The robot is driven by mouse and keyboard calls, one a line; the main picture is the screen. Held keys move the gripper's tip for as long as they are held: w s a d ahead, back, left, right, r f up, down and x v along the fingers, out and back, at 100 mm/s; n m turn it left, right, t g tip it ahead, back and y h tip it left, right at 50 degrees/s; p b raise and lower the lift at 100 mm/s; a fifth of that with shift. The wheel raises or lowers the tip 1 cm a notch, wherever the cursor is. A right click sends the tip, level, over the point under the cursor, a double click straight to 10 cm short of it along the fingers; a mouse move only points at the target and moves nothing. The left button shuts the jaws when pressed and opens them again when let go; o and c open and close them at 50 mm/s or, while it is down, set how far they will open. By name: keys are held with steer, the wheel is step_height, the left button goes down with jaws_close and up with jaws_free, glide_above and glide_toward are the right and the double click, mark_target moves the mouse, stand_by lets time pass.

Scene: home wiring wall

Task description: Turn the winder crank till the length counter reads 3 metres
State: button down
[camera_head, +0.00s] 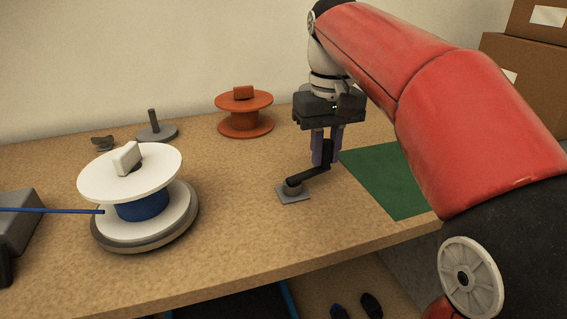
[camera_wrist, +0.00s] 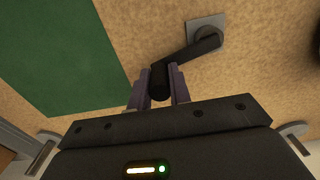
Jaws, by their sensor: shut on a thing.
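The winder crank (camera_head: 310,175) is a black arm on a small grey base plate (camera_head: 293,195), with an upright black handle at its far end. My gripper (camera_head: 327,158) points down and is shut on the crank's handle. In the wrist view the crank arm (camera_wrist: 190,55) runs from its grey base (camera_wrist: 206,28) to the handle (camera_wrist: 159,82) between my purple fingers (camera_wrist: 158,90). A white spool (camera_head: 130,173) with blue cable wound on it stands on a round grey base at the left. I cannot make out a length counter reading in either view.
A blue cable (camera_head: 50,210) runs from the spool to a grey box (camera_head: 15,222) at the left edge. An orange spool (camera_head: 245,113), a grey disc with a post (camera_head: 156,130) and a green mat (camera_head: 390,178) lie on the table. Cardboard boxes (camera_head: 520,80) stand at the right.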

steer(key=shift+s+d, duration=0.3)
steer(key=shift+s, duration=0.6)
steer(key=shift+s+d+b, duration=0.1)
steer(key=shift+s+b, duration=0.4)
steer(key=shift+s, duration=0.6)
steer(key=shift+s+a, duration=0.15)
steer(key=shift+s, duration=0.4)
steer(key=shift+s+a, duration=0.15)
steer(key=shift+s, duration=0.5)
